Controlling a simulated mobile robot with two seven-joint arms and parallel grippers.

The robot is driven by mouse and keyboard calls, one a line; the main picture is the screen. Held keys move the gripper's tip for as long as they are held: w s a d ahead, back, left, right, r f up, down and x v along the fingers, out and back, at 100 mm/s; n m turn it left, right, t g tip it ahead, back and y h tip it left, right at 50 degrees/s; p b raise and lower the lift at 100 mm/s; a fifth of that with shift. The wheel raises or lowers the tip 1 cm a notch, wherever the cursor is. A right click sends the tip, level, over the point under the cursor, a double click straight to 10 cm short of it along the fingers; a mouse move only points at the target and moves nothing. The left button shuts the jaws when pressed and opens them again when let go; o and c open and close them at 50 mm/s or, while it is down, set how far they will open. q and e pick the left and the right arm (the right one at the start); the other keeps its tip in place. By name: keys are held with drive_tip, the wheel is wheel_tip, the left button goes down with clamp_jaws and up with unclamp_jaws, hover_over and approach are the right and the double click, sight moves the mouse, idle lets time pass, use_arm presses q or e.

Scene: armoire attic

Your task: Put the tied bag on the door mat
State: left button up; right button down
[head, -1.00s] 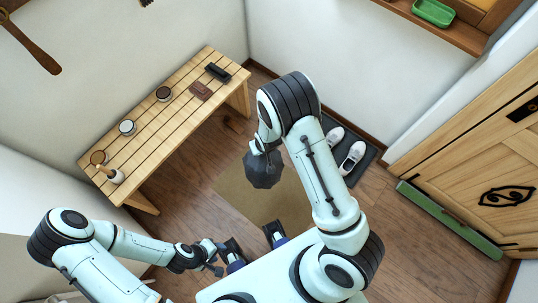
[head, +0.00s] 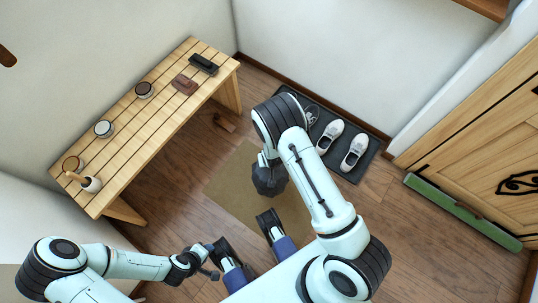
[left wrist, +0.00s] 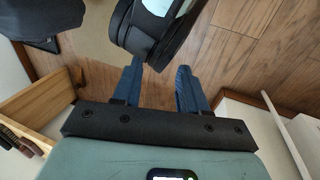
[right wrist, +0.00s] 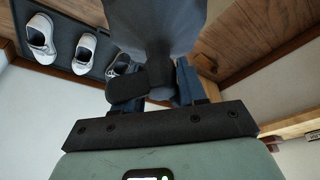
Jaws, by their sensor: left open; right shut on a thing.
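The tied bag (head: 269,181) is dark grey and hangs neck up from my right gripper (head: 267,157). In the right wrist view the bag (right wrist: 157,25) fills the top middle, and its narrow neck is between the fingers of the right gripper (right wrist: 157,82), which is shut on it. The door mat (head: 232,188) is a flat tan rectangle on the floor. The bag is over the mat in the head view; I cannot tell whether it touches it. My right arm hides part of the mat. My left gripper (head: 207,262) is open and empty, left of my base; its fingers show apart in the left wrist view (left wrist: 157,90).
A slatted wooden bench (head: 150,115) with tins, a brush and small items stands at left. A dark shoe tray (head: 374,153) with white shoes (head: 355,152) lies beyond the mat. A green strip (head: 462,210) lies along the wooden door (head: 480,140) at right.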

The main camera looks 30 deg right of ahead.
use_arm(q)
drive_tip(key=w+a+f+t+y+b, duration=0.1)
drive_tip(key=w+a+f+b, duration=0.2)
drive_tip(key=w, duration=0.3)
drive_tip(key=shift+f+t, duration=0.4)
drive_tip(key=shift+f, duration=0.2)
use_arm(e)
wheel_tip(320, 180, down, 13)
drive_tip(key=shift+r, duration=0.2)
drive_tip(key=shift+f+b, duration=0.15)
drive_tip(key=shift+b, duration=0.2)
use_arm(q)
drive_tip(key=shift+s+a+f, duration=0.1)
drive_tip(key=shift+s+f, duration=0.1)
drive_tip(key=shift+s, duration=0.05)
use_arm(e)
drive_tip(key=c, duration=0.6)
unclamp_jaws()
